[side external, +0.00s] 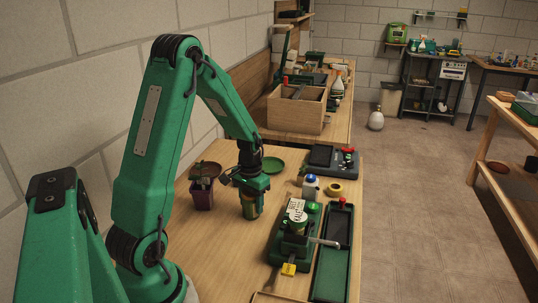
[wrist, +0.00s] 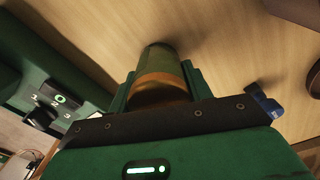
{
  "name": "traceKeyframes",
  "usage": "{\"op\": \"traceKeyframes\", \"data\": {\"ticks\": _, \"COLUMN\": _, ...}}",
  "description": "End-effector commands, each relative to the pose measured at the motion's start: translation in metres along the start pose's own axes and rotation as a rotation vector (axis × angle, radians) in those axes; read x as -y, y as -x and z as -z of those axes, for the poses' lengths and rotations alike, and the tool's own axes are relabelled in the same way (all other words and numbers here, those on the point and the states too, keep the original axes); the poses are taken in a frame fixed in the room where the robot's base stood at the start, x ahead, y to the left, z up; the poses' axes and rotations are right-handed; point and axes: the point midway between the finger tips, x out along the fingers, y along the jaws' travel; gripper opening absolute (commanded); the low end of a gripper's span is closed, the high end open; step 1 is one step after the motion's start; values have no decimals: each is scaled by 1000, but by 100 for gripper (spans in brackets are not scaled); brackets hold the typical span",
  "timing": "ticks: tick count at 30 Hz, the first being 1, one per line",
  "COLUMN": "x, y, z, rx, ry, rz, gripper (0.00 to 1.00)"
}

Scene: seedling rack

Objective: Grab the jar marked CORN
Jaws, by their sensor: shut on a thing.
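My gripper (side external: 250,206) points down over the wooden bench, between the dark pot and the green machine. In the wrist view my gripper (wrist: 157,90) is shut on a jar (wrist: 158,66) with an olive-green body and an orange-brown band. In the side view the fingers cover most of the jar, close to the bench top; I cannot tell whether it touches the wood. No CORN marking shows on the side I see.
A dark pot (side external: 202,196) stands left of my gripper and a green saucer (side external: 272,165) behind it. To the right are a green machine (side external: 289,247) with a white lettered label, a white bottle (side external: 310,187) and a yellow ring (side external: 336,189). A wooden crate (side external: 296,114) stands farther back.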

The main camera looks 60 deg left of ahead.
Motion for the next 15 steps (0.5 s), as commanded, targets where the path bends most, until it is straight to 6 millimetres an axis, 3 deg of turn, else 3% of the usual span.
{"op": "traceKeyframes", "data": {"ticks": 8, "x": 0, "y": 2, "z": 0, "rx": -2, "ry": 0, "rz": 0, "gripper": 24}}
{"op": "traceKeyframes", "data": {"ticks": 15, "x": 0, "y": 18, "z": 1, "rx": -4, "ry": 0, "rz": 1, "gripper": 24}}
